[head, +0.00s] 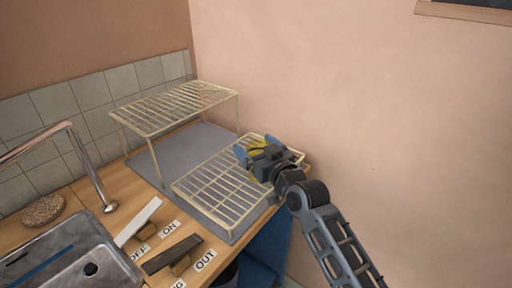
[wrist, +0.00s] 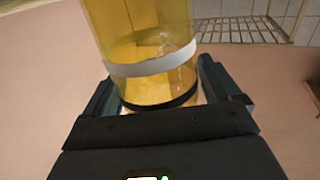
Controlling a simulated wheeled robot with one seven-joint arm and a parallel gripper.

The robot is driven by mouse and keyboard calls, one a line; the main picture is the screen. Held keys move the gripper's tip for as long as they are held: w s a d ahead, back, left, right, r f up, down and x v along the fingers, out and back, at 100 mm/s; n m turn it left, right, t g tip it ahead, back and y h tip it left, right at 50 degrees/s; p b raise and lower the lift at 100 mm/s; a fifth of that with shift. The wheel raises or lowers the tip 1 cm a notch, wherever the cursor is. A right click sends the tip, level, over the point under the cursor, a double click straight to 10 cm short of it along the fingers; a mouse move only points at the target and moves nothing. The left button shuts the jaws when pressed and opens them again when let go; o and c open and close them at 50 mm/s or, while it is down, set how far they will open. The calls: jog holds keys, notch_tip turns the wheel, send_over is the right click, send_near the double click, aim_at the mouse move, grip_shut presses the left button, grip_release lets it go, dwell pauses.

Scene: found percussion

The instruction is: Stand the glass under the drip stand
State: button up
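My gripper (head: 256,152) is over the right end of the low wire rack. Its fingers are on both sides of an amber glass (head: 259,145), and it looks shut on it. The wrist view shows the amber glass (wrist: 150,40) close up, see-through, with a white band and a dark ring near the gripper. My gripper hides part of the glass in the head view. A taller cream wire stand (head: 175,107), which looks like the drip stand, stands on the grey mat at the back. The space under it looks empty.
The low cream wire rack (head: 222,187) is on the grey mat (head: 195,143), in front of the taller stand. A metal sink (head: 65,262) and tap (head: 85,165) are at the left. Light (head: 138,222) and dark (head: 172,255) levers sit beside labels. A wall is close on the right.

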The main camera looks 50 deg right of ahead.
jog(key=shift+o, duration=0.6)
jog(key=shift+r, duration=0.1)
jog(key=shift+r, duration=0.2)
jog(key=s+a+f+n+y, duration=0.1)
jog(key=s+a+y, duration=0.1)
jog(key=s+a, duration=0.6)
jog(key=s+a+f+n+g+y+b, duration=0.1)
jog(key=s+a, duration=0.7)
jog(key=s, duration=0.9)
jog(key=s+a+f+n+g+y+b, duration=0.1)
jog(key=s+a+n+y, duration=0.1)
jog(key=s+a, duration=0.6)
jog(key=s+y, duration=0.1)
jog(key=s, duration=0.3)
jog(key=shift+s+f, duration=0.2)
jog(key=shift+f, duration=0.15)
